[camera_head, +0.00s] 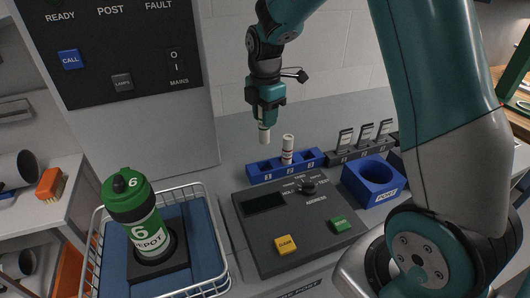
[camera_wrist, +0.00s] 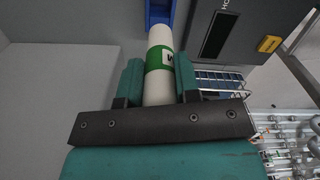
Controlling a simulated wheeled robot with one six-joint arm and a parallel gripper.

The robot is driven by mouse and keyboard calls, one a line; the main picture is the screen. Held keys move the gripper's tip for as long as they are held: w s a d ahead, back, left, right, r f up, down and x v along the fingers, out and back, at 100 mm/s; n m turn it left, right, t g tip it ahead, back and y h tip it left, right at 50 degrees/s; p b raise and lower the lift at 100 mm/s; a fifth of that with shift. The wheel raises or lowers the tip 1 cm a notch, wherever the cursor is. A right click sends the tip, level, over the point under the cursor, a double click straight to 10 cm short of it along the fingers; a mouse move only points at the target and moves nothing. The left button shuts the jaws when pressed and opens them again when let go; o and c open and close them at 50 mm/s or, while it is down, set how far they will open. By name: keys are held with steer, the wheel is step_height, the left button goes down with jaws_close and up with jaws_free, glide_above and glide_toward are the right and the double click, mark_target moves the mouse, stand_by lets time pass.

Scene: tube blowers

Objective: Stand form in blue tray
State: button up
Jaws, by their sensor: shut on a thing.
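My gripper (camera_head: 265,118) is shut on a white rolled form (camera_head: 264,134) with a green band, which hangs upright below the fingers. The form also shows between the fingers in the wrist view (camera_wrist: 159,58). The blue tray (camera_head: 262,179) lies beyond the dark control panel, with numbered slots on its front. Another white roll (camera_head: 287,150) with a dark band stands in the tray's middle part. The held form is above and behind the tray's left part in the head view, apart from it. The tray shows partly at the top of the wrist view (camera_wrist: 160,12).
The dark control panel (camera_head: 270,232) has yellow and green buttons. A dark rack with several upright cards (camera_head: 366,152) adjoins the tray. A green canister (camera_head: 131,195) stands in a wire basket (camera_head: 203,288) at left.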

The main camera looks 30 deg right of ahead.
step_height(320, 180, down, 12)
steer(key=shift+r+p, duration=0.15)
steer(key=shift+p, duration=0.4)
steer(key=shift+f, duration=0.2)
steer(key=o, duration=0.9)
steer(key=shift+r, duration=0.1)
steer(key=shift+r, duration=0.1)
